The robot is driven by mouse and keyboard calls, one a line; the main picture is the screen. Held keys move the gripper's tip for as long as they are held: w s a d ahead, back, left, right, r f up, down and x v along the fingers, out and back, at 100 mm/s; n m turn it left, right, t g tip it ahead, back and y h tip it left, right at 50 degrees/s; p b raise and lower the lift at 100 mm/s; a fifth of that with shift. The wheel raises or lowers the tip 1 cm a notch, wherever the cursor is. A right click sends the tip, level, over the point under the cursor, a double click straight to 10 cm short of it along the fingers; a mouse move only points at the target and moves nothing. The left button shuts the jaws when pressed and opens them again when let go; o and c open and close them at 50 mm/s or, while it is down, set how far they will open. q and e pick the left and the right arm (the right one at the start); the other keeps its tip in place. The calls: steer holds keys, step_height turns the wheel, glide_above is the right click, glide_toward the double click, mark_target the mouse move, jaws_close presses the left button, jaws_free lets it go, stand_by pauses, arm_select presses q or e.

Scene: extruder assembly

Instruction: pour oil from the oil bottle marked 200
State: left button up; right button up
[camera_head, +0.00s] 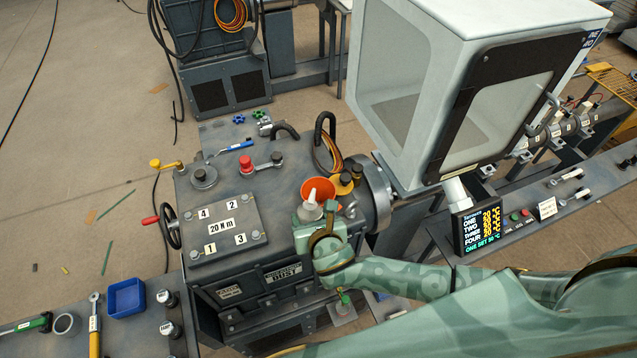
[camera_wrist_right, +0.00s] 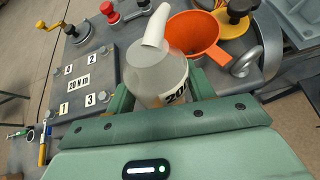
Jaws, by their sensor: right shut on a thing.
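My right gripper (camera_head: 321,231) is shut on a grey oil bottle (camera_head: 309,212) with a white spout. In the right wrist view the bottle (camera_wrist_right: 157,75) stands between the two green fingers. Its label starts with "20"; the rest is turned out of sight. The bottle looks about upright. An orange funnel (camera_head: 318,187) sits on the gearbox just behind the spout; the funnel also shows in the right wrist view (camera_wrist_right: 196,36), right of the spout. The spout points up, and no oil stream shows. My left gripper is not in view.
The gearbox has a bolted cover plate (camera_head: 222,232), a red-knobbed cap (camera_head: 247,165), a black-knobbed cap (camera_head: 203,176) and a handwheel (camera_head: 170,226). A large hopper (camera_head: 425,90) stands behind right. A blue bin (camera_head: 126,297) sits on the bench at lower left.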

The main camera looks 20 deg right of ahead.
mark_target(314, 195)
steer(key=w+g+p, duration=0.1)
steer(key=d+g+y+p, duration=0.1)
steer(key=shift+w+r+m+p, duration=0.3)
steer(key=shift+w+r+m, duration=0.05)
steer(key=shift+r+m, duration=0.05)
steer(key=shift+w+r+g+p, duration=0.25)
steer(key=shift+g+p, duration=0.1)
steer(key=shift+g, duration=0.15)
steer(key=shift+w+d+r+m+g+y+p, duration=0.35)
steer(key=shift+w+r+g+y+p, duration=0.2)
steer(key=shift+g, duration=0.45)
steer(key=shift+d+g, duration=0.15)
steer(key=shift+g, duration=0.15)
steer(key=shift+f+m+g+y+b, duration=0.4)
steer(key=shift+g+y+b, duration=0.25)
steer(key=shift+g+b, duration=0.3)
steer(key=shift+w+f+m+g+y+b, duration=0.15)
steer(key=shift+f+m+g+y+b, duration=0.1)
steer(key=shift+g+y+b, duration=0.55)
steer(key=g+b, duration=0.1)
steer(key=r+g+y+b, duration=0.1)
steer(key=w+m+g+b, duration=0.1)
steer(key=shift+d+r+g+y, duration=0.25)
steer(key=shift+d+g+y, duration=0.05)
steer(key=shift+g+y, duration=0.1)
steer(key=shift+s+r+p, duration=0.15)
steer(key=shift+r+p, duration=0.1)
steer(key=shift+p, duration=0.05)
